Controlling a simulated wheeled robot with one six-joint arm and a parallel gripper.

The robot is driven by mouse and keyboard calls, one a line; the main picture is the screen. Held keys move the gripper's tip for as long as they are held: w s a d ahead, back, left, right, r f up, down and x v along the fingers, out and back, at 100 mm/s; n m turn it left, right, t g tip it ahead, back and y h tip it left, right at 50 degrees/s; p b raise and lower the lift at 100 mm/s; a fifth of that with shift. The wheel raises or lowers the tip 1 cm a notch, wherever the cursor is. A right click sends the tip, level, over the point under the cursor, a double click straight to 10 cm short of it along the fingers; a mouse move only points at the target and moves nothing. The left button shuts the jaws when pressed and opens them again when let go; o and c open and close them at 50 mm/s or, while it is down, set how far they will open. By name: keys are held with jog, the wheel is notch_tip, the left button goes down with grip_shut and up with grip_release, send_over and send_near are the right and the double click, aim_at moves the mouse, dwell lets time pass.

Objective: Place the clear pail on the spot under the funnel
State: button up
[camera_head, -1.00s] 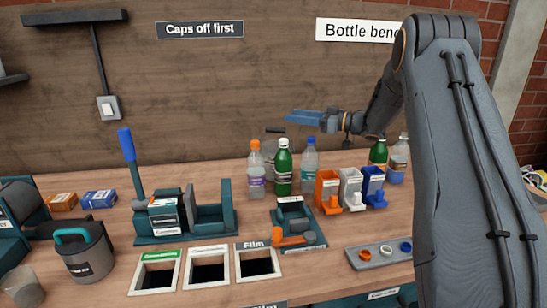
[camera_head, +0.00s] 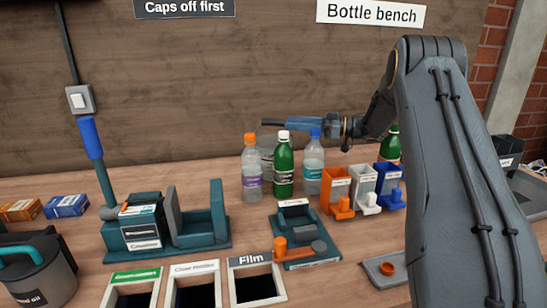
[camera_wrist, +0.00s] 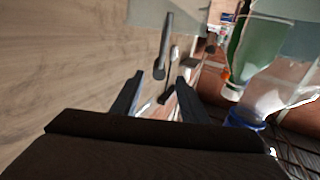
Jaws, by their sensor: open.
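I cannot make out a clear pail or a funnel with certainty in either current view. A greyish, partly hidden container (camera_head: 267,150) stands behind the bottles in the head view; I cannot tell what it is. My gripper (camera_head: 264,123) is held above and behind the bottles, pointing left, close to the back wall. In the wrist view my gripper (camera_wrist: 160,88) has its two dark fingers apart with nothing held between them. A grey bar-like shape (camera_wrist: 164,48) shows beyond the fingers, too blurred to name.
Bottles with orange (camera_head: 251,165), white (camera_head: 284,165) and blue (camera_head: 313,163) caps stand below my gripper. Orange, white and blue bins (camera_head: 336,190) stand right of them. A lever press (camera_head: 140,230), a dark jug (camera_head: 45,285) and labelled openings (camera_head: 257,265) occupy the left and front.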

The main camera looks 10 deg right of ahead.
aim_at(278, 123)
jog(key=shift+f+p+x, duration=0.1)
jog(key=shift+p+x, duration=0.4)
jog(key=shift+x, duration=1.45)
jog(key=shift+f+p+x, duration=0.15)
jog(key=shift+p+x, duration=0.3)
jog(key=shift+x, duration=1.55)
jog(key=shift+w+d, duration=0.1)
grip_shut()
